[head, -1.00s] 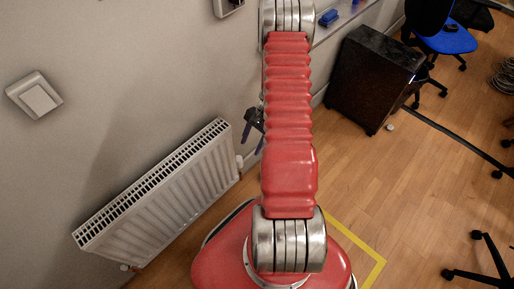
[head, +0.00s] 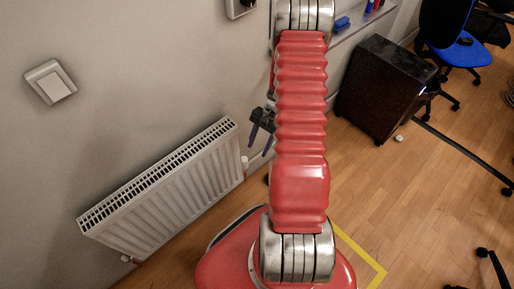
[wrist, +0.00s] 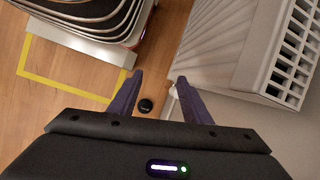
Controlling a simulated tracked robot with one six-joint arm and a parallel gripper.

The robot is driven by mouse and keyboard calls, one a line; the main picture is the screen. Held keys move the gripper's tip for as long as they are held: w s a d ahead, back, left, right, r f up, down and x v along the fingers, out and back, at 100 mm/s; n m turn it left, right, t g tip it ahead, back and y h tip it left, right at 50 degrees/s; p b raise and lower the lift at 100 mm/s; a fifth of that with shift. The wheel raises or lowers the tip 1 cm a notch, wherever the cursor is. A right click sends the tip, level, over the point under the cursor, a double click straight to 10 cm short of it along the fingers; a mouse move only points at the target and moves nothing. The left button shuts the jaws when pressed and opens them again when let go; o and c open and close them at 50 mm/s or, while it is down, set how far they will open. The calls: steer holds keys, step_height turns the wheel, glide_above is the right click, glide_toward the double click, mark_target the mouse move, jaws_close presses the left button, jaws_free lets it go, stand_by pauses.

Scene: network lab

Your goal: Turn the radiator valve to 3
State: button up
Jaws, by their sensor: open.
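The white radiator (head: 165,190) is on the wall at the left in the head view, and its grille fills the upper right of the wrist view (wrist: 285,50). The small white radiator valve (head: 244,163) is at the radiator's right end. In the wrist view a small white part of the valve (wrist: 174,91) shows beside the right finger, partly hidden by it. No numbers on it can be read. My gripper (head: 259,146) is open and empty, close to the valve in the head view. Its two dark purple fingers (wrist: 160,78) are spread apart in the wrist view.
A light switch (head: 50,82) is on the wall above the radiator. A black cabinet (head: 385,88) and a blue chair (head: 450,40) stand at the right. Yellow tape (head: 362,257) marks the wooden floor. A small black round thing (wrist: 145,105) shows between the fingers.

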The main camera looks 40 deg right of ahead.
steer(key=s+a+r, duration=0.1)
steer(key=a+r+n, duration=0.1)
steer(key=r, duration=0.1)
steer(key=s+a+r+n+g, duration=0.1)
steer(key=shift+s+r, duration=0.35)
steer(key=shift+c, duration=0.4)
steer(key=s+a+r+n+t+h, duration=0.1)
steer(key=s+a+r+n+t, duration=0.1)
steer(key=a+r+n, duration=0.2)
steer(key=s+a+r+n+t+h, duration=0.2)
steer(key=a+r, duration=0.8)
steer(key=r, duration=1)
steer(key=s+a+r+n+t+h, duration=0.1)
steer(key=s+a+r+n+t, duration=0.1)
steer(key=a+r+n, duration=0.5)
step_height(320, 180, up, 6)
steer(key=shift+s+a+f+t, duration=0.1)
steer(key=shift+s+a+t, duration=0.2)
steer(key=shift+s+a, duration=0.3)
